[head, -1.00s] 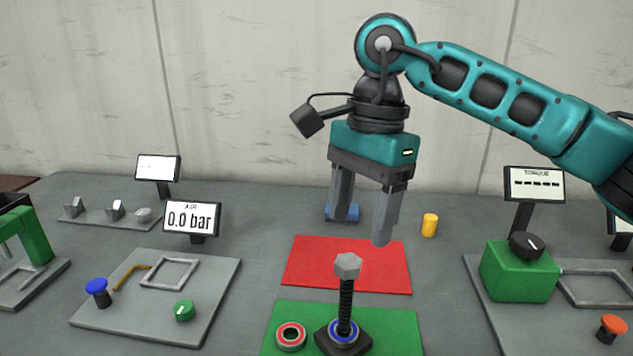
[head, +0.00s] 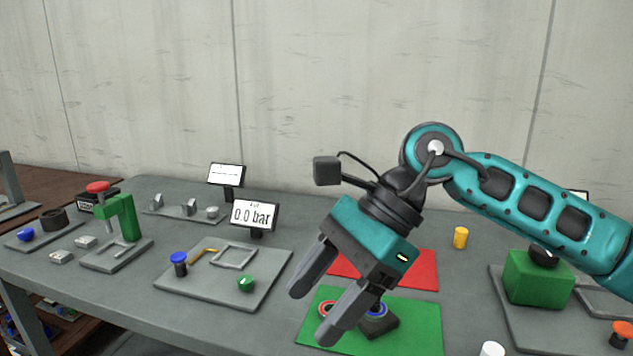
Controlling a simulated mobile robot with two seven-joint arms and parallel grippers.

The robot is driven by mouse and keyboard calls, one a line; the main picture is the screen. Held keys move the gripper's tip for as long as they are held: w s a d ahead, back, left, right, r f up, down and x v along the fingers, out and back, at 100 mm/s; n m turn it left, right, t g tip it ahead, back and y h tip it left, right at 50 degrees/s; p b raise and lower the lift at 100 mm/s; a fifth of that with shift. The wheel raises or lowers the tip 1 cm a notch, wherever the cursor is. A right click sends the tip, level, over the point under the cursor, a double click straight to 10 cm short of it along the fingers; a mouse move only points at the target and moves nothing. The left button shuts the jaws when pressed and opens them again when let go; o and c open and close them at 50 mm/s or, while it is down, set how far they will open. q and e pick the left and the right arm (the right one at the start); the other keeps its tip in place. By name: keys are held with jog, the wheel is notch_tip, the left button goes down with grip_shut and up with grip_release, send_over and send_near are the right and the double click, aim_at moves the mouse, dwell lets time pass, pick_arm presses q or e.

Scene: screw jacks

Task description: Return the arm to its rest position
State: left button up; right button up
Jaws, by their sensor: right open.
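My right gripper (head: 312,312) is open and empty in the head view. Its two grey fingers point down and to the left, over the left part of the green mat (head: 421,322). The teal right arm (head: 530,205) comes in from the right, with its wrist raised above the table. The screw jack's dark base (head: 382,325) with a blue ring stands on the green mat. The gripper hides the jack's upper part. A red ring (head: 326,308) beside it is partly hidden by the fingers. My left gripper does not show.
A red mat (head: 424,270) lies behind the green one. The air panel (head: 200,285) with a blue button and green knob is to the left. A green torque block (head: 537,276) is at right, with a yellow cylinder (head: 460,237) behind. A green press (head: 122,218) stands far left.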

jog(key=s+a+r+m+g+y, duration=0.2)
jog(key=s+a+r+m+y, duration=0.3)
jog(key=a+y, duration=0.35)
jog(key=w+d+r+m+t+y, duration=0.35)
jog(key=r+m+t+y, duration=0.25)
jog(key=m+t+y, duration=0.3)
jog(key=w+d+f+m+t+h, duration=0.45)
jog(key=m+t+h, duration=0.35)
jog(key=m, duration=0.6)
jog(key=w+d+f+m+t+h, duration=0.4)
jog(key=d+m+t+h, duration=0.3)
jog(key=m, duration=0.6)
jog(key=d+f+m+g+h, duration=0.2)
jog(key=d+f+m+h, duration=0.3)
jog(key=f+m+h, duration=0.4)
jog(key=s+d+f+m+g, duration=0.4)
jog(key=s+f+g, duration=0.3)
jog(key=s+f, duration=0.45)
jog(key=s+d+f+m+g, duration=0.4)
jog(key=s+d+f+g, duration=0.15)
jog(key=s+f, duration=0.6)
jog(key=w+a+f+n+t+y, duration=0.1)
jog(key=w+a+f+t, duration=0.2)
jog(key=w+f+t, duration=0.3)
jog(key=shift+w+a+f, duration=0.4)
jog(key=shift+w+f, duration=0.1)
jog(key=shift+f, duration=0.35)
